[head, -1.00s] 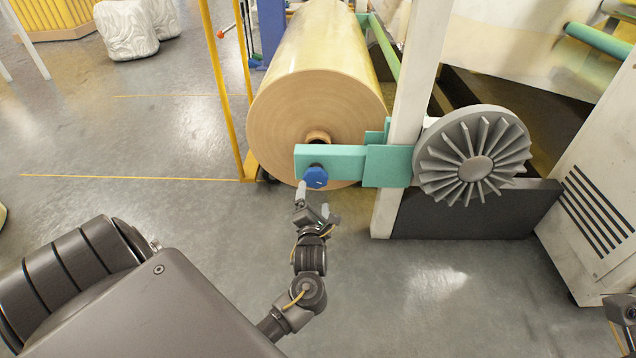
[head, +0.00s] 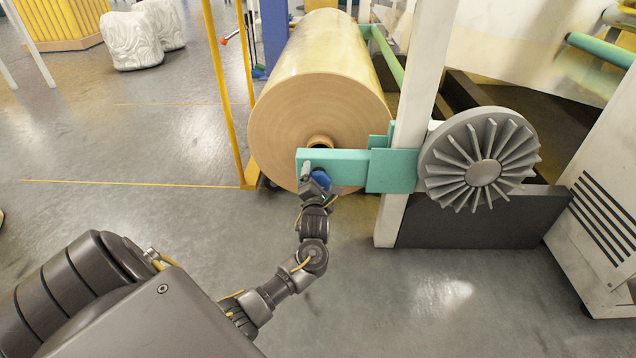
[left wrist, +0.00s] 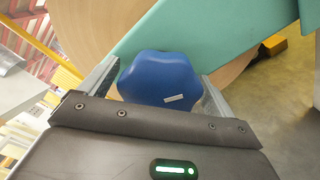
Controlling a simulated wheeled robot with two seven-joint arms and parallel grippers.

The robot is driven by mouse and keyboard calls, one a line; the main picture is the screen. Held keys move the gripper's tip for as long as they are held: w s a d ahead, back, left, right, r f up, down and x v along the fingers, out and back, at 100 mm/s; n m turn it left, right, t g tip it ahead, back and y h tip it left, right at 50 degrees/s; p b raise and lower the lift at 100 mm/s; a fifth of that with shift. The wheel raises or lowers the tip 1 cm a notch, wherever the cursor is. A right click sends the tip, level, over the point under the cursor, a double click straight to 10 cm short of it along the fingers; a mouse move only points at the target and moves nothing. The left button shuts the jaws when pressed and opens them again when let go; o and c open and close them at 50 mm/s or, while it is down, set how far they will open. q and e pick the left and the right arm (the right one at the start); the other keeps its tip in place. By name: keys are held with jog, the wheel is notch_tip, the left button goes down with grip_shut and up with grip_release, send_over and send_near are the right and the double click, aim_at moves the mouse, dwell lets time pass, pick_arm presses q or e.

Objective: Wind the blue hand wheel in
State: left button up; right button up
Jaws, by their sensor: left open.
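The blue hand wheel (head: 322,178) sits on the near face of the teal arm (head: 343,163), below the core of the big tan roll. In the head view my left gripper (head: 314,180) is at the wheel and hides part of it. In the left wrist view the lobed blue wheel (left wrist: 160,78) fills the space between the two fingers of my left gripper (left wrist: 158,88), one finger on each side. The jaws are open around the wheel. I cannot tell whether either finger touches it. My right gripper is not in view.
The large tan roll (head: 320,100) lies behind the teal arm. A grey finned disc (head: 480,165) and a pale post (head: 408,110) stand to the right. A yellow post (head: 225,100) stands left. The floor in front is clear.

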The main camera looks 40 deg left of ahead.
pick_arm(q)
jog(key=c, duration=1)
jog(key=shift+o, duration=0.2)
jog(key=shift+r+m+p, duration=0.1)
jog(key=shift+m+p, duration=0.2)
jog(key=shift+p, duration=0.05)
